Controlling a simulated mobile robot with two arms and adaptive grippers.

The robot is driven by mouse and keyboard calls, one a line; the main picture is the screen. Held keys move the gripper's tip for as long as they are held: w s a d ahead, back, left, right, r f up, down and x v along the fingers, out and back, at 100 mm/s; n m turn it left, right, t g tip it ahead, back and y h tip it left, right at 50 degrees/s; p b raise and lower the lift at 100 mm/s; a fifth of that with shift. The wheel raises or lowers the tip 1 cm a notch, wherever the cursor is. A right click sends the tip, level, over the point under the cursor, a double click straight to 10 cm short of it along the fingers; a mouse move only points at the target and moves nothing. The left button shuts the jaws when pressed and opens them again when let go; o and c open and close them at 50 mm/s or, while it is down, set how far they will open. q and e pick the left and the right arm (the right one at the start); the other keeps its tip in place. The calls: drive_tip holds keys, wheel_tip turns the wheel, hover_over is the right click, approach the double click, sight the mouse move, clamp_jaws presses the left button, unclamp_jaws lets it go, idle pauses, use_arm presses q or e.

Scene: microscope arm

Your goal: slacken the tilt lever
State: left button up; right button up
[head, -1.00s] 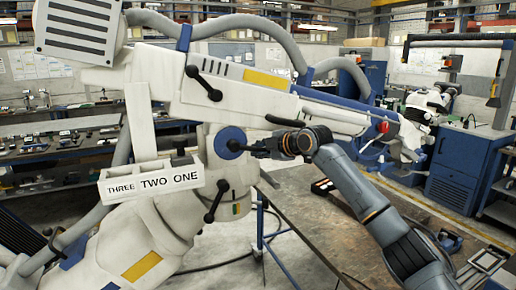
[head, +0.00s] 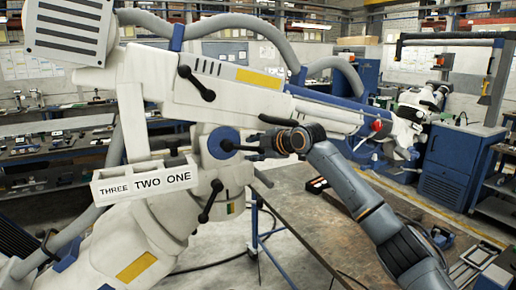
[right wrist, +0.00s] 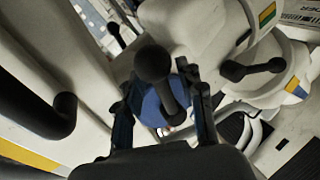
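The large white microscope arm (head: 250,92) fills the left and middle of the head view. Its blue round hub (head: 217,140) carries a black ball-ended lever (head: 228,145). Other black levers sit above (head: 197,83) and below (head: 210,200) it; no readable label marks which is the tilt lever. My right gripper (head: 243,147) is at the hub lever, reaching in from the right. In the right wrist view, the lever's ball (right wrist: 152,63) and stem stand between the two spread fingers (right wrist: 163,105), with gaps visible. My left gripper is not in view.
A black curved handle (head: 284,121) is just above my right gripper. A brown-topped workbench (head: 320,225) stands below my right arm. Grey hoses run along the microscope arm.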

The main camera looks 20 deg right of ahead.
drive_tip(key=v, duration=1.2)
